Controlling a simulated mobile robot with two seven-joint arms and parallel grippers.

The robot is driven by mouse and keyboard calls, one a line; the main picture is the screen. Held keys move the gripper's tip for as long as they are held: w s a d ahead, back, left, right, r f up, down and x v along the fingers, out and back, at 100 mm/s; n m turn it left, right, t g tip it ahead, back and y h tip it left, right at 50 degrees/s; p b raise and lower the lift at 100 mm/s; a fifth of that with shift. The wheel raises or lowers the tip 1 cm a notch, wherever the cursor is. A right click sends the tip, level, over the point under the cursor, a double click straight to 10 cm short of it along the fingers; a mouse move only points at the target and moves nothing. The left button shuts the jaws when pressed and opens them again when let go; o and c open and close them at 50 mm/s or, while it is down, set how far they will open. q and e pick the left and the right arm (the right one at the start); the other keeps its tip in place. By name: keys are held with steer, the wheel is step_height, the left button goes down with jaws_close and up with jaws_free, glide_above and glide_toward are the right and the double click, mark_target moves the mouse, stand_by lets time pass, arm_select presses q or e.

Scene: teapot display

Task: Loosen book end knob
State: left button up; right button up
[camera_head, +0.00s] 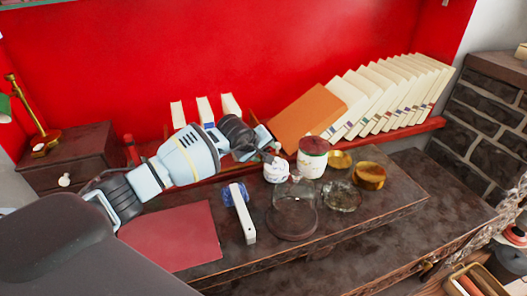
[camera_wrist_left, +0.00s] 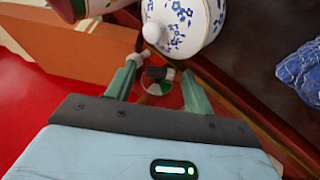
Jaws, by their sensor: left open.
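My left arm reaches across the desk in the head view, and its gripper (camera_head: 270,147) is by the shelf, just behind the blue-and-white teapot. In the left wrist view my left gripper (camera_wrist_left: 161,72) is open, its two greenish fingers apart. A small dark knob-like part (camera_wrist_left: 157,74) shows between the fingertips, with a round green-and-white piece below it. I cannot tell whether the fingers touch it, or be sure it is the book end knob. In the head view the arm hides this spot. My right gripper is not in view.
The teapot (camera_head: 277,170) stands close to the gripper, beside a red-lidded canister (camera_head: 313,157). A brown book (camera_head: 307,120) leans against a row of pale books (camera_head: 390,92).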

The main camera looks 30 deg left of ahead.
arm_select(q)
steer(key=c, duration=1)
steer(key=shift+s+a+f+t+h+b, duration=0.15)
steer(key=shift+f+t+h+b, duration=0.25)
steer(key=shift+t+h+b, duration=0.15)
steer(key=t+h+b, duration=0.1)
steer(key=n+t+h+b, duration=0.1)
steer(key=t+b, duration=0.1)
steer(key=shift+s+a+f, duration=0.1)
steer(key=shift+s+f, duration=0.05)
steer(key=shift+f, duration=0.25)
steer(key=shift+b, duration=0.4)
steer(key=shift+r+n+t+h+b, duration=0.15)
steer(key=shift+n+t+h+b, duration=0.15)
steer(key=shift+t+b, duration=0.35)
steer(key=shift+r, duration=0.1)
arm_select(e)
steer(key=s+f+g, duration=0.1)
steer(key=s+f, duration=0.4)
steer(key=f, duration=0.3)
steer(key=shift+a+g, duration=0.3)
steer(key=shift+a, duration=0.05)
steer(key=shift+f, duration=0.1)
arm_select(q)
steer(key=o, duration=1)
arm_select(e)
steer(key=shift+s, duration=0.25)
